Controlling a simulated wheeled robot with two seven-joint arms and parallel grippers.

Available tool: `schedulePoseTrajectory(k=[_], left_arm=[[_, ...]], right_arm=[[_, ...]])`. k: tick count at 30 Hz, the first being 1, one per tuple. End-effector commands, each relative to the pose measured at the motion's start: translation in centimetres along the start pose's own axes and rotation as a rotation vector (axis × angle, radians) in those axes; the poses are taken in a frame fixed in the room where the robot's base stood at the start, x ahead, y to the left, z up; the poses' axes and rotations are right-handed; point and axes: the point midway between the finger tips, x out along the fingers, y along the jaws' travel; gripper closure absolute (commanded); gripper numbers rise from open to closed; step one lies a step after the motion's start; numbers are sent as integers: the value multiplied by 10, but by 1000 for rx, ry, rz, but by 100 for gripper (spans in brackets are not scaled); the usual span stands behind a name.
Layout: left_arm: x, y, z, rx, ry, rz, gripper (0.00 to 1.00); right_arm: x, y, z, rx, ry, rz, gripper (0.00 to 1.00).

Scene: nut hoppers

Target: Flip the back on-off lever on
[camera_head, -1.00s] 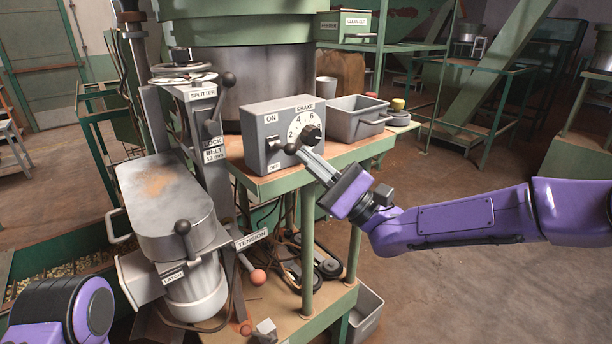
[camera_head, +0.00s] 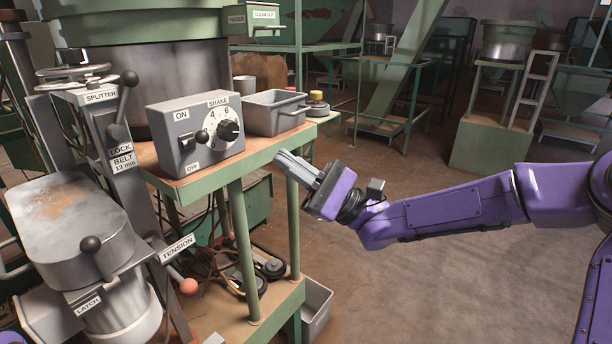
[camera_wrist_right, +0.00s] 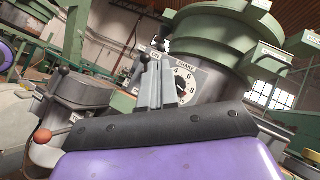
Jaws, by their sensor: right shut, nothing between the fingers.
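The grey control box (camera_head: 197,137) stands on the green-edged table, with ON above and OFF below its lever slot. The on-off lever (camera_head: 202,136) is a short stem with a black ball. It sticks out from the box front, and I cannot tell for sure which way it is tipped. My right gripper (camera_head: 284,159) is shut and empty, apart from the lever, to the right of the box and beyond the table edge. In the right wrist view, its fingers (camera_wrist_right: 155,80) show in front of the box dial (camera_wrist_right: 182,86). My left gripper is not in view.
A grey bin (camera_head: 274,113) stands beside the box. A splitter lever (camera_head: 128,78), a latch handle (camera_head: 90,244) and a red-balled tension lever (camera_head: 188,287) are at the left.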

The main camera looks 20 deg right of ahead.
Motion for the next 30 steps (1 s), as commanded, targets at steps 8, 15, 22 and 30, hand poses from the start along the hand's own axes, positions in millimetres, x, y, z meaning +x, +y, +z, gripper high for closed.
schedulePoseTrajectory(k=[8, 15, 22, 30], left_arm=[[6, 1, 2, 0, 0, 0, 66], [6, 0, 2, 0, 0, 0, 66], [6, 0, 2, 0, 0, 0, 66], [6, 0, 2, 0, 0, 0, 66]], right_arm=[[-22, -9, 15, 2, -1, 0, 100], [-22, -10, 15, 2, 0, 0, 100], [-22, -10, 15, -6, 0, 0, 100], [-30, -33, -15, -650, 224, -125, 100]])
